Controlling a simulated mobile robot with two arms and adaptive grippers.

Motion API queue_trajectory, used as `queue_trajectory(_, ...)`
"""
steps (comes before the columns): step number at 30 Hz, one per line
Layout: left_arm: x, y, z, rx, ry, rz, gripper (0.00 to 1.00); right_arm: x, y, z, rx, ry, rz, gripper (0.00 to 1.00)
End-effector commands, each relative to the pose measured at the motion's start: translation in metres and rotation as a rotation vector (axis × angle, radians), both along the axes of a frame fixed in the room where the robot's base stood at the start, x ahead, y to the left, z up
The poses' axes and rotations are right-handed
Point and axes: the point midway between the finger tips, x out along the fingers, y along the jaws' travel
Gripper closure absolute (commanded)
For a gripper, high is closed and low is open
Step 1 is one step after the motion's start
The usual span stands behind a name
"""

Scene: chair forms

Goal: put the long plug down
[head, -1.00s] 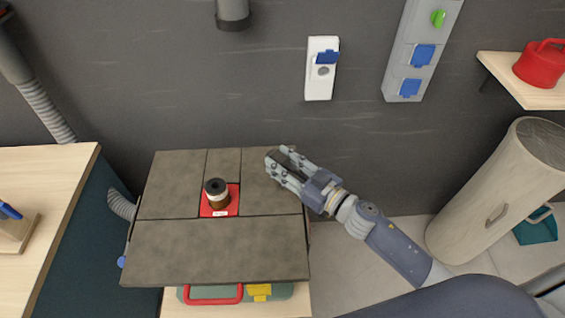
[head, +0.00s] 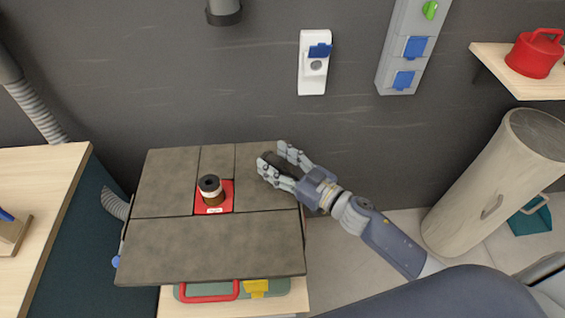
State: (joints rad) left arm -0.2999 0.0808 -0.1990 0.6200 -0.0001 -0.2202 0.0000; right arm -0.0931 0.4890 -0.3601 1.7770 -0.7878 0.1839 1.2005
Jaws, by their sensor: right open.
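My right gripper (head: 272,156) is over the back right part of the grey-brown table top (head: 205,248). Its fingers are apart. A dark, narrow piece shows between the fingers, low against the similar-coloured top. It may be the long plug, but it is partly hidden and I cannot tell for sure, nor whether a finger touches it. A short upright cylinder (head: 210,190), dark on top with a pale band and brown below, stands on a red plate (head: 227,197) set in the table top, left of the gripper. My left gripper is not in view.
A wooden bench (head: 45,200) stands at the left. A white socket box (head: 312,80) and a grey socket strip (head: 396,75) are on the wall. A pale wooden cylinder (head: 495,185) leans at the right, below a shelf with a red container (head: 534,55). The front of the table top is clear.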

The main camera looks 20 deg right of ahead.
Motion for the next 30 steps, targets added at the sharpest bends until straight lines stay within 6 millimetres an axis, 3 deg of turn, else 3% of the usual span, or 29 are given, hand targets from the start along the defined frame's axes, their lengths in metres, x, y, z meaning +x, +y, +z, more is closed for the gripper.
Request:
queue_trajectory(4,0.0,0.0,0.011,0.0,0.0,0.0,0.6,0.0,0.0,0.017,-0.002,-0.002,0.001,0.47)
queue_trajectory(7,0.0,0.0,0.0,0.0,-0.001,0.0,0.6,-0.015,-0.01,0.007,-0.001,0.004,0.0,0.47)
queue_trajectory(21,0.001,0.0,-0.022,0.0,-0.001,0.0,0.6,-0.085,-0.056,0.009,0.0,0.002,0.0,0.47)
queue_trajectory(30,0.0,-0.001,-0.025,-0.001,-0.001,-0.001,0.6,-0.1,-0.066,0.011,0.0,0.0,0.0,0.47)
